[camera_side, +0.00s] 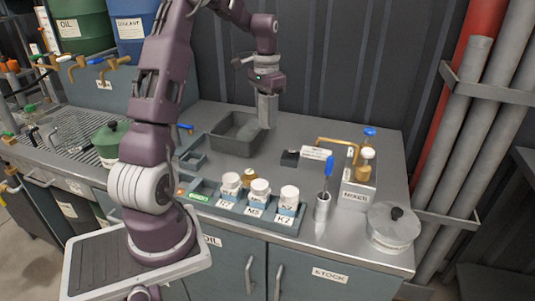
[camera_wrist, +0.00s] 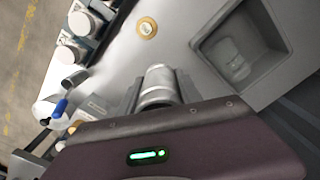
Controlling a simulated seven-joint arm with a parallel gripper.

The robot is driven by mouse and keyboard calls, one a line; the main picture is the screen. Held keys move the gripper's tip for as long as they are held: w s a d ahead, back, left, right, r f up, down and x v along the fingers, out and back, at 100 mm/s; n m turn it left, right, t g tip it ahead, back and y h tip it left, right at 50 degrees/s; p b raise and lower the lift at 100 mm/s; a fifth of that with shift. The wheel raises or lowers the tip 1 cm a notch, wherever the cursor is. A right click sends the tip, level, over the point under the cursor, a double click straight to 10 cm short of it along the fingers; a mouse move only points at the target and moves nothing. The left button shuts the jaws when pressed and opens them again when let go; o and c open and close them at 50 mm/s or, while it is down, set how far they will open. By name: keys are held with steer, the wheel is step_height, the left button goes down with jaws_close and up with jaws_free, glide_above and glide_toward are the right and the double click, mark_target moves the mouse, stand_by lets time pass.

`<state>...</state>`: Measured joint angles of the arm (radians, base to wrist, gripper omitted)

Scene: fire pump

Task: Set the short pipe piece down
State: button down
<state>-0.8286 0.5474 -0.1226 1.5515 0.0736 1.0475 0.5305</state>
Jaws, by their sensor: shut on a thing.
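My gripper (camera_side: 266,90) points down at the back of the bench, just right of the grey bin. It is shut on the short pipe piece (camera_side: 266,112), a grey metal cylinder held upright. The pipe piece also shows in the wrist view (camera_wrist: 158,88), between the fingers. Its lower end appears at or near the bench top; I cannot tell whether it touches. The grey bin (camera_side: 214,145) is an open square tub, and it shows in the wrist view (camera_wrist: 203,50) at upper right with a faint shape on its floor.
A rack (camera_side: 232,205) with white-capped jars stands at the front. A brass round piece (camera_wrist: 147,27) lies on the bench.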

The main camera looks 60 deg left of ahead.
mark_target(267, 170)
step_height(267, 170, down, 16)
stand_by(0.3)
steer(key=c, duration=0.8)
jaws_free()
steer(key=shift+f, duration=0.1)
